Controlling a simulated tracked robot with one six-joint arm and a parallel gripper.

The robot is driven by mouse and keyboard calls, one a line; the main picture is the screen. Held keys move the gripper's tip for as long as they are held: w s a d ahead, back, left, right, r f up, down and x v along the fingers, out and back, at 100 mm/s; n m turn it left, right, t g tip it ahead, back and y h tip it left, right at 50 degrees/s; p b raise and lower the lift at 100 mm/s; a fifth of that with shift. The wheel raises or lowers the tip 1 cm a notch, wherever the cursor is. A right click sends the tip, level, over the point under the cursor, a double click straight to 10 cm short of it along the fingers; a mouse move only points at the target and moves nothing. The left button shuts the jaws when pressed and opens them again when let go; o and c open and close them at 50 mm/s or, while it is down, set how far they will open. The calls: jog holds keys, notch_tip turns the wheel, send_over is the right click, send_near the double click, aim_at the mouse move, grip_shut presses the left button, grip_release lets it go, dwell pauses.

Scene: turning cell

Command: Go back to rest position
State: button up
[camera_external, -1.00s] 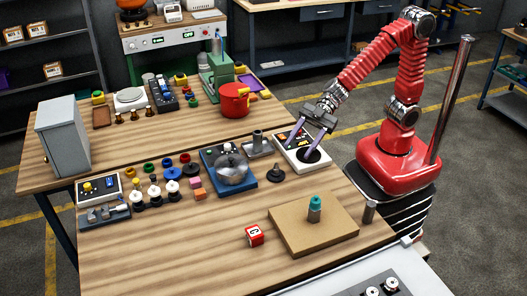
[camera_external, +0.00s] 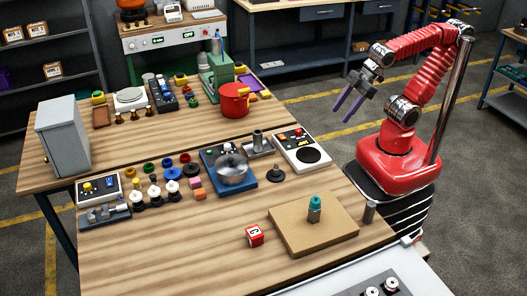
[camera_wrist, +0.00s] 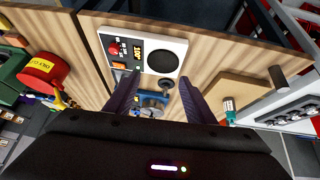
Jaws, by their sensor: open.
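My gripper (camera_external: 350,101) is open and empty. It is raised beyond the right edge of the wooden table (camera_external: 130,245), well above the floor and clear of everything. The arm is folded up over its red base, with the forearm reaching left from a high elbow. In the wrist view the two dark purple fingers of my gripper (camera_wrist: 157,95) are spread apart with nothing held between them. The white panel with a round black plate (camera_external: 303,150) lies on the table below and left of the gripper; it also shows in the wrist view (camera_wrist: 144,52).
A red pot (camera_external: 234,99), a blue unit with a metal dome (camera_external: 229,169) and a brown board (camera_external: 290,235) bearing a teal-topped cylinder (camera_external: 315,208) sit on the table. A red cube (camera_external: 254,235) lies beside the board. A metal post (camera_external: 450,105) stands close to my arm.

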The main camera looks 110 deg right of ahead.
jog(key=s, duration=0.1)
jog(key=s+a, duration=0.1)
jog(key=s, duration=0.1)
jog(key=shift+a+f+g+y, duration=0.25)
jog(key=shift+f+g+y, duration=0.05)
jog(key=shift+f+g, duration=0.1)
